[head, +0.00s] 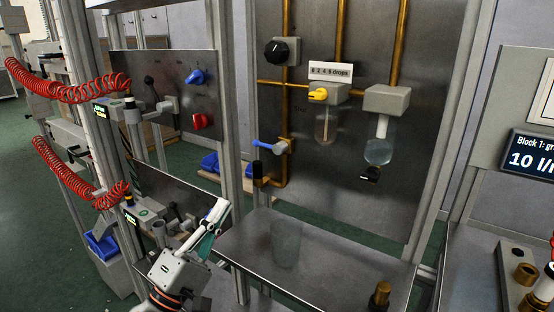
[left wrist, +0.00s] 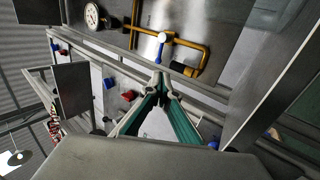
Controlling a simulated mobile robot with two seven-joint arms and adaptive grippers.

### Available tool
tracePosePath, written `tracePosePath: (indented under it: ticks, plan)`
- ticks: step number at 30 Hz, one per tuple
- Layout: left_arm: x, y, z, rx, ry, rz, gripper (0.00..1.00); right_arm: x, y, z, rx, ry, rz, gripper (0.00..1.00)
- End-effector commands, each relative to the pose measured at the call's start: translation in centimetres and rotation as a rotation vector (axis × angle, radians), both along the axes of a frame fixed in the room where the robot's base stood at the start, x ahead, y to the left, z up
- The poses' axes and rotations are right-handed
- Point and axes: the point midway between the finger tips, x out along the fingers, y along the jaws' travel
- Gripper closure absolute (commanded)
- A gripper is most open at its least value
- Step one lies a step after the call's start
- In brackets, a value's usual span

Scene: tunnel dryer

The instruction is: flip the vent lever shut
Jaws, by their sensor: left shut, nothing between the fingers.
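A lever with a blue handle (head: 264,145) sits on a small valve at the lower left of the steel panel, by the brass pipe. Its handle points left and lies nearly level. It also shows in the left wrist view (left wrist: 162,38), beyond the fingertips. I cannot read a label that marks it as the vent lever. My left gripper (head: 220,207) is below and left of the lever, pointing up, apart from it. Its teal fingers (left wrist: 160,82) are shut and empty.
A clear cup (head: 286,243) stands on the steel shelf (head: 330,270) right of my left gripper. An aluminium post (head: 230,130) rises left of the lever. A yellow knob (head: 318,94) and glass bowls hang on the panel. A side panel holds a blue knob (head: 195,77) and red knob (head: 203,121).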

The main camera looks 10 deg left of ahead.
Motion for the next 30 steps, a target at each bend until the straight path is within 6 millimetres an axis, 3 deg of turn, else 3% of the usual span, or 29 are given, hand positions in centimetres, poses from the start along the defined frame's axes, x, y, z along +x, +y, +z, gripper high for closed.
tracePosePath:
  ticks: [14, 30]
  plan:
    - [0.8, -0.2, 0.8, -0.001, -0.004, 0.001, 1.00, 0.2, 0.0, 0.3, 0.002, -0.005, -0.001, 1.00]
    - [8.4, -3.0, 6.3, -0.001, -0.004, 0.001, 1.00, 0.4, 0.3, 0.9, 0.015, -0.009, -0.005, 1.00]
